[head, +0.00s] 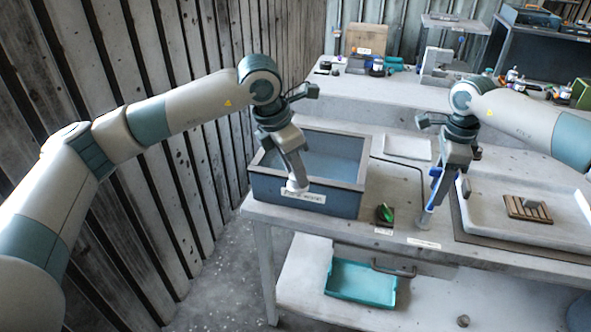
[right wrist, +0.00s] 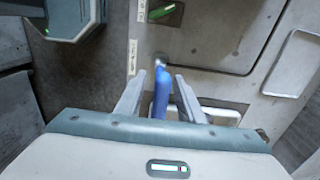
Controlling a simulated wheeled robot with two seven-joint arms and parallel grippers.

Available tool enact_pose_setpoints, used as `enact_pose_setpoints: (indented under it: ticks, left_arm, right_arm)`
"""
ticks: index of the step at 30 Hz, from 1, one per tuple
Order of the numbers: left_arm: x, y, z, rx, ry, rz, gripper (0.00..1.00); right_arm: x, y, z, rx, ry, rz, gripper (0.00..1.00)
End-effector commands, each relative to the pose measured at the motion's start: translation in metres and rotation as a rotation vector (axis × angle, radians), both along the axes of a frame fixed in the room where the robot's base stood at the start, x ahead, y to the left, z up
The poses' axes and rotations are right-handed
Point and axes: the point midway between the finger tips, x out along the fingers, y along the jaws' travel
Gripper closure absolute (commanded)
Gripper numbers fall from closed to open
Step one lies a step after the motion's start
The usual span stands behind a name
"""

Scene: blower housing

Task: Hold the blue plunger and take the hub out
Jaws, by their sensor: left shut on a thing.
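My left gripper (head: 294,178) is shut on a small pale, rounded piece (head: 297,187), which may be the hub. It holds this piece at the front wall of the blue-grey bin, above the label. My right gripper (head: 431,203) points down at the bench's front part. The blue plunger (right wrist: 160,95) stands between its two fingers in the right wrist view, with a visible gap on each side. The plunger also shows as a blue strip beside the fingers in the head view (head: 434,190). A small grey end piece (right wrist: 160,59) shows at the plunger's far end.
The blue-grey bin (head: 262,190) stands at the bench's left end. A small dark box with a green switch (head: 385,213) sits between the arms. A pale tray (head: 487,225) with a brown slatted block lies at right. A teal tray (head: 361,283) is on the lower shelf.

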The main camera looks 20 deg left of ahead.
Motion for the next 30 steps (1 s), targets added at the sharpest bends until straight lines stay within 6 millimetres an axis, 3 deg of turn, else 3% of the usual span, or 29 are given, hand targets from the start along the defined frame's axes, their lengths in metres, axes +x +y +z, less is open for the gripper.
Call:
enact_pose_setpoints:
  ticks: [8,24,30]
  left_arm:
    - [0.0,0.0,0.0,-0.001,-0.001,0.0,0.95]
    - [0.0,0.0,0.0,-0.001,-0.001,0.0,0.95]
    - [0.0,0.0,0.0,-0.001,-0.001,0.0,0.95]
  right_arm:
    - [0.001,0.0,0.016,0.001,-0.002,0.0,0.65]
    - [0.001,0.0,0.101,0.0,-0.001,0.0,0.65]
    - [0.001,0.0,0.117,0.0,0.001,0.0,0.65]
